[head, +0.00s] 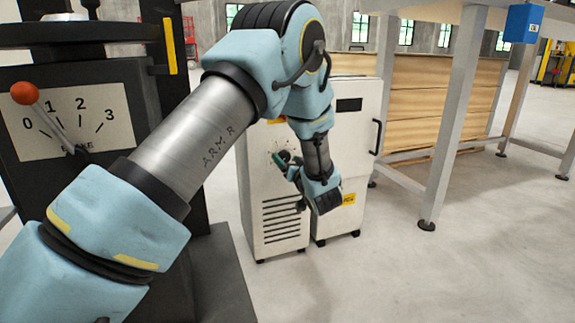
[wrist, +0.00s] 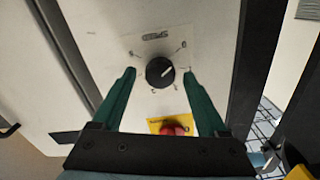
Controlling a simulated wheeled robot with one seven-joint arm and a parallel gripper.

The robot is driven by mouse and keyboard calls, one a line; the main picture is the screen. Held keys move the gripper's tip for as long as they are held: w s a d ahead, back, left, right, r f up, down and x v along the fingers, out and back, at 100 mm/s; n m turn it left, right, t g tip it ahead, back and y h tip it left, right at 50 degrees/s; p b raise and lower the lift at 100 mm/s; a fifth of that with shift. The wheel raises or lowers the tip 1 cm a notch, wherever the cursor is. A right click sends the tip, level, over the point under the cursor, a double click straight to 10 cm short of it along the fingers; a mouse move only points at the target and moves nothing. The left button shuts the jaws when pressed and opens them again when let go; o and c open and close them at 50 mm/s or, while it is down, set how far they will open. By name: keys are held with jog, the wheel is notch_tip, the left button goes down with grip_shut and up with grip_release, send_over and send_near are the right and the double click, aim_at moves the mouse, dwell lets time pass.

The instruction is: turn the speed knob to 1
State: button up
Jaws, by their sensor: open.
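The speed knob (wrist: 160,72) is a round black dial with a short white pointer line, on a pale panel under upside-down lettering. Its pointer faces right and slightly up in the wrist view; the numbers around it are too small to read surely. My gripper (wrist: 159,74) is open, with one green finger on each side of the knob and a visible gap on both sides. How deep the fingertips reach is unclear. In the head view my gripper (head: 283,166) is at the front of the white cabinet (head: 252,205), and the knob is not clearly visible there.
A red button (wrist: 172,129) on a yellow plate sits between the fingers, near the gripper's palm. At left in the head view, an orange-balled lever (head: 25,93) stands before a 0-to-3 scale (head: 105,105). A grey-legged table (head: 455,110) stands right; floor before it is clear.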

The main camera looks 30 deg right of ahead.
jog(key=shift+w, duration=0.15)
jog(key=shift+c, duration=0.2)
grip_shut()
dwell(0.4)
